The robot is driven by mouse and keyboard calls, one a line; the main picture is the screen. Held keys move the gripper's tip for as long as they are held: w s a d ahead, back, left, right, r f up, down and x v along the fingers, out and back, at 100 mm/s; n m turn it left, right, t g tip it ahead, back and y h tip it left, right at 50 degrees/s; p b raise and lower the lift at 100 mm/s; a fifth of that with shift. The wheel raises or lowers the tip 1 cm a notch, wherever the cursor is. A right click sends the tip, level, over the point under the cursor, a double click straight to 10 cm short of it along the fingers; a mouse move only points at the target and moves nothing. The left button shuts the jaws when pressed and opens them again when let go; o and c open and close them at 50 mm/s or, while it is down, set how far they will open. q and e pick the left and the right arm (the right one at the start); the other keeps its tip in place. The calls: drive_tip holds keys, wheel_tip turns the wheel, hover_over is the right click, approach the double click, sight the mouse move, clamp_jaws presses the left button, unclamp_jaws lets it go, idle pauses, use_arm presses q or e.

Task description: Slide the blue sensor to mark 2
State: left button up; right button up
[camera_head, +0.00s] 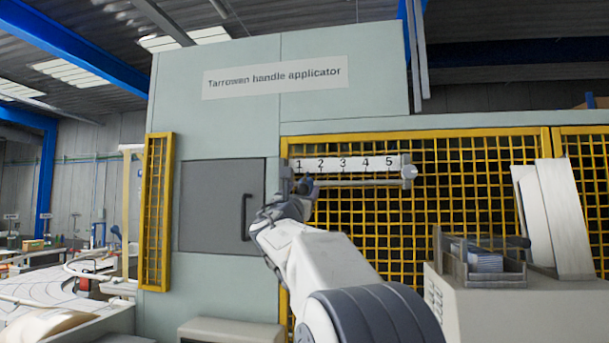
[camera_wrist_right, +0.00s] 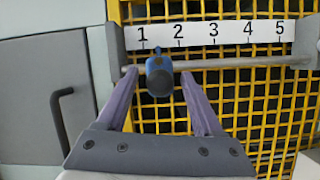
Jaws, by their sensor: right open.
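The blue sensor (camera_wrist_right: 159,70) sits on a horizontal rail (camera_wrist_right: 235,63) below a white scale strip (camera_wrist_right: 265,33) numbered 1 to 5. In the right wrist view its top lies between marks 1 and 2, about midway. My right gripper (camera_head: 297,192) is at the sensor, its arm reaching up from below. In the right wrist view its two fingers stand open on either side of the sensor, with a visible gap on each side. In the head view the sensor (camera_head: 307,183) is small and partly hidden by the gripper. My left gripper is not in view.
End brackets close the rail, the right one (camera_head: 409,173) past mark 5. A yellow mesh guard (camera_head: 470,180) lies behind. A grey door with a dark handle (camera_head: 246,217) is to the left. The rail right of the sensor is clear. A grey box (camera_head: 490,305) stands lower right.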

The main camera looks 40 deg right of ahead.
sight(306, 185)
drive_tip(key=p+x, duration=0.2)
drive_tip(key=x, duration=0.2)
drive_tip(key=shift+c, duration=0.3)
clamp_jaws()
